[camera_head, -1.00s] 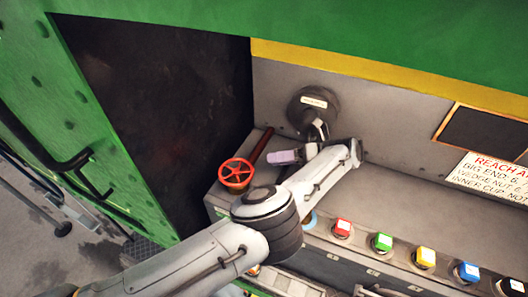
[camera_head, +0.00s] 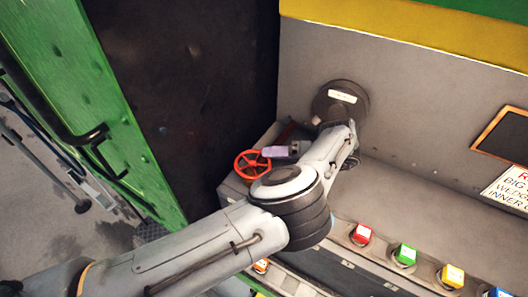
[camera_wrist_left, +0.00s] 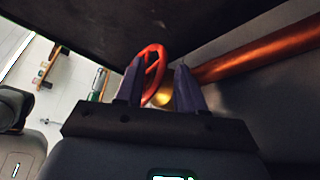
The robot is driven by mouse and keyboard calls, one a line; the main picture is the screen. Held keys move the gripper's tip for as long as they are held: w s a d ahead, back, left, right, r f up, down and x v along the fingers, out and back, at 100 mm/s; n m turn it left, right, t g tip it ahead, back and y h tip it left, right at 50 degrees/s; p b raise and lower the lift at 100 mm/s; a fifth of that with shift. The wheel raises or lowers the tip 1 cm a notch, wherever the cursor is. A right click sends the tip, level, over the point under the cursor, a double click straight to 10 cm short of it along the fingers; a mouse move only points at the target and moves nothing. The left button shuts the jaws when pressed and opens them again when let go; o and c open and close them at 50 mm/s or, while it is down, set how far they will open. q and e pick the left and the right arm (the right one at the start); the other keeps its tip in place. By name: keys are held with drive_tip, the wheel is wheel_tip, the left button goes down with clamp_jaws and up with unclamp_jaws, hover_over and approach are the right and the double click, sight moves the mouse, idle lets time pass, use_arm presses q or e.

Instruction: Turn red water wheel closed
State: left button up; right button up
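The red water wheel (camera_head: 252,165) is a spoked handwheel on the left end of the grey console. My left gripper (camera_head: 266,151) has its lavender fingers at the wheel's upper right edge in the head view. In the left wrist view the two fingers of the gripper (camera_wrist_left: 159,66) are spread apart, with the red wheel (camera_wrist_left: 161,52) showing beyond and between them. A brass-coloured part shows below the rim there. I cannot tell whether a finger touches the rim. My right gripper is in neither view.
A copper-red pipe (camera_wrist_left: 255,52) runs beside the wheel. A round dark fitting (camera_head: 341,103) is on the back wall. Coloured push buttons, including a red one (camera_head: 361,234), line the console front. A dark opening (camera_head: 185,90) lies behind and left of the wheel.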

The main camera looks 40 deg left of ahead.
use_arm(q)
drive_tip(key=shift+p+x, duration=0.3)
drive_tip(key=shift+x, duration=1.3)
drive_tip(key=shift+f, duration=0.1)
clamp_jaws()
